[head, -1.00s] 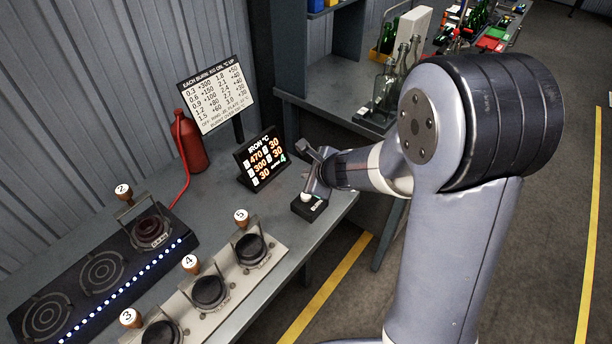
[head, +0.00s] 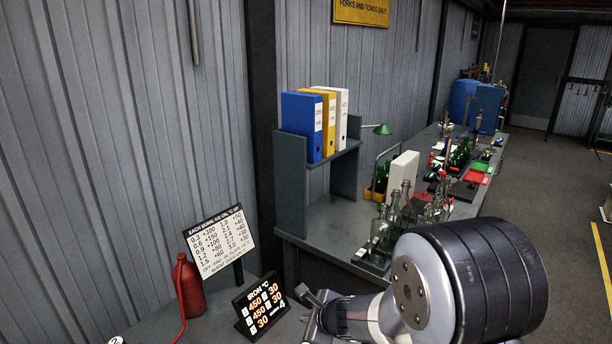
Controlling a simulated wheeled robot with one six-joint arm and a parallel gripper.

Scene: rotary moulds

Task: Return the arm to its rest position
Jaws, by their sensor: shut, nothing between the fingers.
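My arm comes in from the bottom right, its big dark-capped joint low in the picture. My gripper (head: 312,318) is at the bottom edge, just right of the iron temperature display, and looks shut and empty. Its fingertips are partly hidden or cut off by the frame. The display (head: 260,307) stands tilted on the bench and reads 450, 450 and 30 in its left column.
A burn chart sign (head: 221,243) and a red fuel bottle (head: 188,288) stand left of the display. Behind my arm, a shelf holds blue, yellow and white binders (head: 328,124). Clear glass bottles (head: 388,222) stand on the far bench. Floor is open at right.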

